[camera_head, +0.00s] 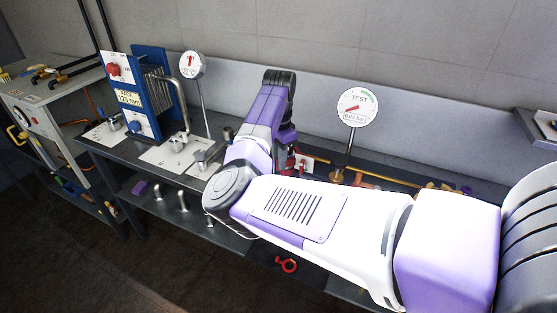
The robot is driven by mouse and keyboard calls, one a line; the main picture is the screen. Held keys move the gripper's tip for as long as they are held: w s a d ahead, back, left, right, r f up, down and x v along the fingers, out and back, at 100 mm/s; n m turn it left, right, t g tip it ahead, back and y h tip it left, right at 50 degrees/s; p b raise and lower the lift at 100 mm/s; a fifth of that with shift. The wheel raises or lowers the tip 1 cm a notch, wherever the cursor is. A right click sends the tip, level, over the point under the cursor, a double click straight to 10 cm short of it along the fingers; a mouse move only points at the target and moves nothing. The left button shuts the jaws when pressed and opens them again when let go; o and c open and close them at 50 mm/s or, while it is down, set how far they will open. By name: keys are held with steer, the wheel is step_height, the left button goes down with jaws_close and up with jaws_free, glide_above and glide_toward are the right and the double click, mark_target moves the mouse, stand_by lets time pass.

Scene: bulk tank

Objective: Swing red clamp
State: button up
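A small red part (303,163) shows just right of my arm's wrist links, beside a small white plate on the bench. It may be the red clamp, but my arm covers most of it and I cannot tell its shape or position. A red ring-shaped piece (287,265) shows lower down, below my forearm. My purple and white arm reaches in from the right and bends up over the bench. My gripper's fingers cannot be made out; they are hidden behind the arm.
A dial marked TEST (359,108) stands on a stem right of my wrist. Left are a blue-framed plate pack (150,80), a thermometer dial (193,65) and a bent metal pipe (178,100). A lower shelf (215,224) holds metal fittings. Dark floor in front is clear.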

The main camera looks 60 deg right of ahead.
steer(key=o, duration=0.4)
steer(key=shift+c, duration=0.2)
steer(key=shift+r+b, duration=0.7)
steer(key=shift+r, duration=3.2)
